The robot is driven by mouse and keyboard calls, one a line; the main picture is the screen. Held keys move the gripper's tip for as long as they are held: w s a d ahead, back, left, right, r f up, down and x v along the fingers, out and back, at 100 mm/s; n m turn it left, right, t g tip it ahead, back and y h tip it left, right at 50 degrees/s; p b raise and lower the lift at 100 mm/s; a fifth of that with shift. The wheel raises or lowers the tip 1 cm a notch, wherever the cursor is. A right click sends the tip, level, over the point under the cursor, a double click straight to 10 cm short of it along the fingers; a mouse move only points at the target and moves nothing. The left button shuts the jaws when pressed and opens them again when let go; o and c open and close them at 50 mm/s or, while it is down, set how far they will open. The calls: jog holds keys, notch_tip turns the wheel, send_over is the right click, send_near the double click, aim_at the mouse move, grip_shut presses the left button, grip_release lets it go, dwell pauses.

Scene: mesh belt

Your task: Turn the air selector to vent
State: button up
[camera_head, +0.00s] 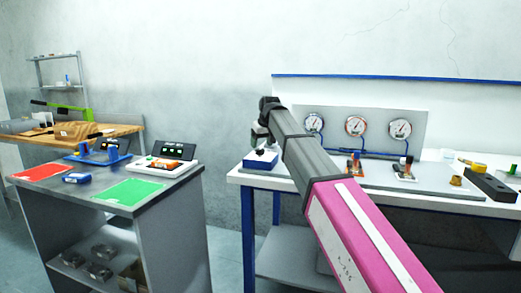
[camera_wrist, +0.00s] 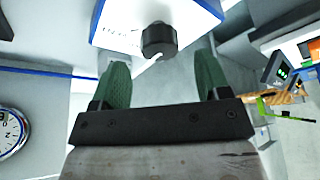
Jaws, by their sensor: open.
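The air selector is a black knob (camera_wrist: 158,38) with a white pointer mark, on a blue and white box (camera_wrist: 195,14). The box (camera_head: 259,162) stands at the left end of the white bench in the head view. Small lettering on its white face is too blurred to read. My gripper (camera_wrist: 163,66) has two green fingers spread apart with nothing between them. The knob lies just beyond the fingertips, roughly centred between them, and looks untouched. In the head view my gripper (camera_head: 259,136) is above the box, partly hidden by my arm.
Gauges (camera_head: 355,125) on a grey panel stand behind the bench, with blue tubing (camera_head: 375,153) below. Orange-handled valves (camera_head: 353,165) and a dark block (camera_head: 490,184) sit on the right. A grey cabinet with a red mat (camera_head: 42,171) and green mat (camera_head: 130,191) stands left.

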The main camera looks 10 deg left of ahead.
aim_at(260, 149)
jog(key=shift+x, duration=1.7)
jog(key=c, duration=0.9)
jog(key=shift+c, duration=0.2)
jog(key=m+t+h, duration=0.1)
jog(key=m, duration=0.3)
jog(key=shift+s+a+m, duration=0.1)
jog(key=shift+a+m, duration=0.05)
jog(key=shift+m, duration=0.15)
jog(key=m+h, duration=0.2)
jog(key=m, duration=0.2)
jog(key=shift+m, duration=0.3)
